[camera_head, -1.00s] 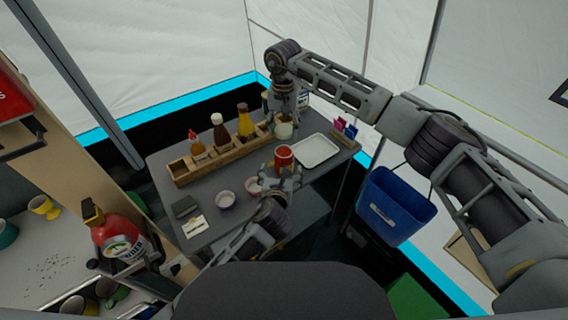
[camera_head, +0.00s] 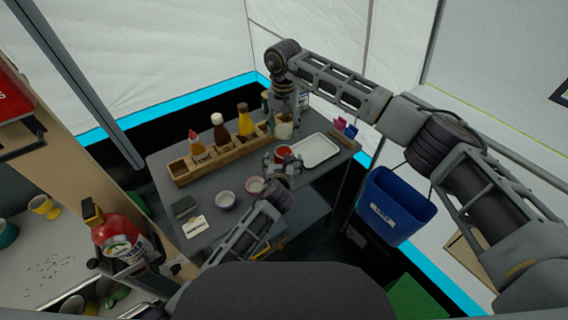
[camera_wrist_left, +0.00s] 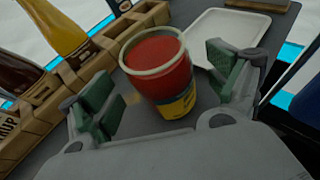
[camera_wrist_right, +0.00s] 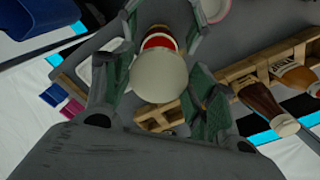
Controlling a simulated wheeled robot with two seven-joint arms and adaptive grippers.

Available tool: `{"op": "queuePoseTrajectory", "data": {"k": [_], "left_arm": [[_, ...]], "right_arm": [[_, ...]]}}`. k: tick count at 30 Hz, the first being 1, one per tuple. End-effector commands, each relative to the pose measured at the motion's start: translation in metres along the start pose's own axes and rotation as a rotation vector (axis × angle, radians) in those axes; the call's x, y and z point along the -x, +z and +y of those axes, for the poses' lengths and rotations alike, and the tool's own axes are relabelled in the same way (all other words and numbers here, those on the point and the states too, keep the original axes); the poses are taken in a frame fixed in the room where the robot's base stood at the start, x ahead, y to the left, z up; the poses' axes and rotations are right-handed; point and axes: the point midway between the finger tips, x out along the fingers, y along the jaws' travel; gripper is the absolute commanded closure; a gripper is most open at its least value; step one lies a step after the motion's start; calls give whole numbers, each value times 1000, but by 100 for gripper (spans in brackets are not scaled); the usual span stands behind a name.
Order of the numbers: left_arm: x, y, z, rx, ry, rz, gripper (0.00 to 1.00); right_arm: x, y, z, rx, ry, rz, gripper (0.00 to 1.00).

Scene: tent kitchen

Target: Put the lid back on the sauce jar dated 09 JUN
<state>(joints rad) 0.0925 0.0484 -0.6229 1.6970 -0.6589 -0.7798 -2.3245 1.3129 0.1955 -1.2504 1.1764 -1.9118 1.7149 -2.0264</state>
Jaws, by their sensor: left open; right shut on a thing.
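An open jar (camera_head: 283,152) with red contents and a cream rim stands on the dark table between the rack and the tray. In the left wrist view the jar (camera_wrist_left: 160,70) shows a yellow and blue label; no date is readable. My left gripper (camera_head: 283,165) is open, its fingers on either side of this jar with visible gaps. My right gripper (camera_head: 284,116) is shut on a cream round thing (camera_wrist_right: 158,76), just beyond the red jar. I cannot tell whether it is a lid alone. In the right wrist view it partly hides the red jar (camera_wrist_right: 160,42).
A wooden rack (camera_head: 185,172) with several sauce bottles stands at the left. A white tray (camera_head: 316,150) lies right of the jar. A blue bin (camera_head: 397,208) hangs at the right.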

Motion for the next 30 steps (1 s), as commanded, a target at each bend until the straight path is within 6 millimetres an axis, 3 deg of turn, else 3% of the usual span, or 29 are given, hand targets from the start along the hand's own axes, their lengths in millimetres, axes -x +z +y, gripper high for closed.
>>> {"op": "queuePoseTrajectory", "data": {"k": [10,23,30], "left_arm": [[-25,1,0,0,0,-1,11],[-29,0,0,0,-1,-1,11],[-29,0,0,0,-1,-1,38]], "right_arm": [[0,0,0,0,0,0,52],[0,0,0,0,0,0,52],[0,0,0,0,0,0,52]]}}
